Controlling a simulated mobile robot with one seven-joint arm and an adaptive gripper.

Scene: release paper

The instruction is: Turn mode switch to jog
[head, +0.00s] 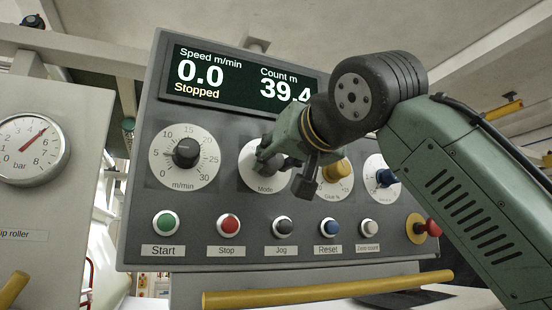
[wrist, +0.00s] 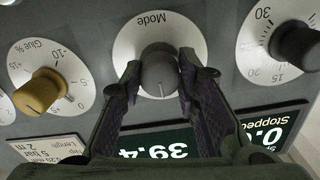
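The mode switch is a dark grey knob (wrist: 158,72) on a white round dial (wrist: 203,42) marked "Mode". In the head view my gripper (head: 268,160) is at this dial (head: 250,176) and covers much of it. In the wrist view, which is upside down, my gripper's two fingers (wrist: 160,78) stand on either side of the knob, very close to its sides. I cannot tell whether they press on it. The knob's pale pointer line points down in that view, away from the word "Mode". No mode position names are readable.
The speed dial (head: 186,154) is left of the mode dial; the yellow glue knob (head: 337,169) and a blue knob (head: 386,177) are to its right. Below are several buttons, including Jog (head: 283,224), and a red knob (head: 433,228). The display (head: 235,75) reads 0.0, Stopped.

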